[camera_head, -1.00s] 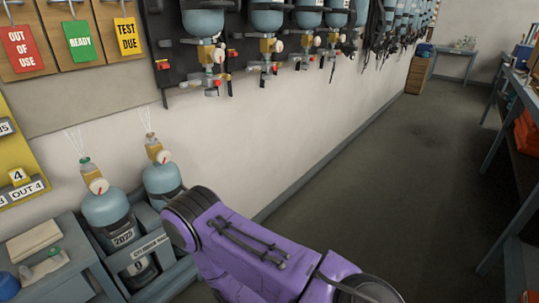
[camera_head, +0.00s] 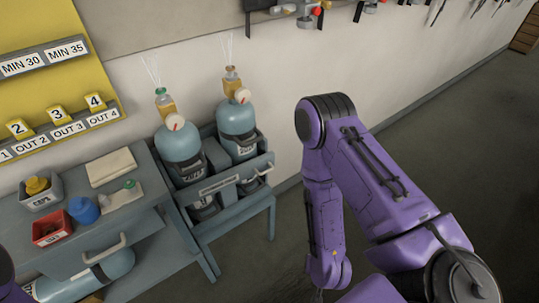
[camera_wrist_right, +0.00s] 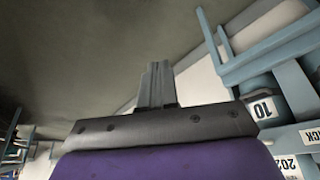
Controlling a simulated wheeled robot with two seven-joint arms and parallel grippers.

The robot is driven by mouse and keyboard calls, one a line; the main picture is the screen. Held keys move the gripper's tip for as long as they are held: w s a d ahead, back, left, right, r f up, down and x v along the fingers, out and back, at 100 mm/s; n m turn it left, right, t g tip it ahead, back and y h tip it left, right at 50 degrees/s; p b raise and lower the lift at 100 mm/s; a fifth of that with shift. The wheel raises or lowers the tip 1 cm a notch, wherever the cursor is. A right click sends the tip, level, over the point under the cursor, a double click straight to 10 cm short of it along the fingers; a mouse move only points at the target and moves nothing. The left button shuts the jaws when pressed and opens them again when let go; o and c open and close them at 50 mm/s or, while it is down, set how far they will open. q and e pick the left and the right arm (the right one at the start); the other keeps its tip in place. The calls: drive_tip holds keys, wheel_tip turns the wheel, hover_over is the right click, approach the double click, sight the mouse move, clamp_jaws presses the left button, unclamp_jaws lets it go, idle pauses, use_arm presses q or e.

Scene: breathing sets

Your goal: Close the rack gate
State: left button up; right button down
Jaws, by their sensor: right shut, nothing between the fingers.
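The blue-grey cylinder rack (camera_head: 272,222) stands against the wall in the head view and holds two blue cylinders (camera_head: 180,143) (camera_head: 238,119) upright. A labelled bar (camera_head: 220,186) crosses its front. I cannot tell which part is the gate or how far open it is. My right arm hangs to the right of the rack, apart from it; its gripper is not clearly visible in the head view. In the right wrist view the right gripper (camera_wrist_right: 157,85) is shut and empty, with light-blue rack bars (camera_wrist_right: 270,45) to its right. My left gripper is not in view.
A yellow board (camera_head: 50,75) hangs above. Dark floor (camera_head: 440,140) lies free to the right.

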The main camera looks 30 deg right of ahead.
drive_tip(key=w+r+m+t+y+b, duration=0.15)
drive_tip(key=w+m, duration=0.25)
drive_tip(key=w, duration=0.8)
drive_tip(key=w+d+r+m+t+y+b, duration=0.1)
drive_tip(key=w+d+r+m+t, duration=0.15)
drive_tip(key=w+r, duration=0.5)
drive_tip(key=w+d+r+m+t+y+b, duration=0.1)
drive_tip(key=w+d+r+m+t, duration=0.2)
drive_tip(key=w+r, duration=0.4)
drive_tip(key=shift+m+g, duration=0.35)
drive_tip(key=shift+g, duration=0.15)
drive_tip(key=b+x, duration=0.3)
drive_tip(key=x, duration=0.7)
drive_tip(key=shift+w+f, duration=0.2)
drive_tip(key=shift+f, duration=0.1)
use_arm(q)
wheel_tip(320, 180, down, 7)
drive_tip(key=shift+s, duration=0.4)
use_arm(e)
drive_tip(key=shift+w+f, duration=0.2)
drive_tip(key=shift+w, duration=0.15)
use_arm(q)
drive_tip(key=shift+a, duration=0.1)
